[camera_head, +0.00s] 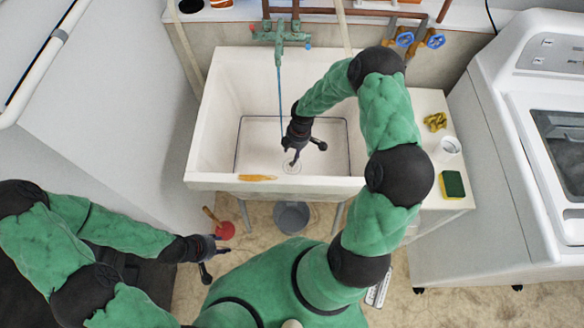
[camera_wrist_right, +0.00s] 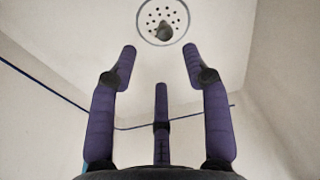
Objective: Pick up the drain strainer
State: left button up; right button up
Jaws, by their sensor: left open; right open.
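The drain strainer (camera_wrist_right: 163,12) is a round, pale, perforated disc with a dark grey knob (camera_wrist_right: 164,31) in its middle. It lies in the floor of the white sink and shows small in the head view (camera_head: 291,168). My right gripper (camera_head: 304,157) reaches down into the sink above the strainer, open and empty. In the right wrist view its purple fingers (camera_wrist_right: 160,62) are spread, and the strainer lies beyond their tips, apart from them. My left gripper (camera_head: 215,257) is open and empty, low at the left, outside the sink.
The sink (camera_head: 225,118) has high walls and a green faucet (camera_head: 280,37) at the back. A yellow-orange item (camera_head: 257,178) lies on its front rim. A side table (camera_head: 428,104) holds a sponge (camera_head: 452,184). A grey bucket (camera_head: 291,216) and red plunger (camera_head: 225,230) stand on the floor.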

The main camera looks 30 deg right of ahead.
aim_at(292, 163)
notch_tip(292, 163, down, 2)
jog(key=shift+a+f, duration=0.1)
jog(key=f+b, duration=0.2)
jog(key=f, duration=0.2)
jog(key=shift+s+a+f+b, duration=0.25)
jog(key=shift+a+b, duration=0.15)
jog(key=shift+f, duration=0.3)
jog(key=shift+c, duration=0.3)
grip_shut()
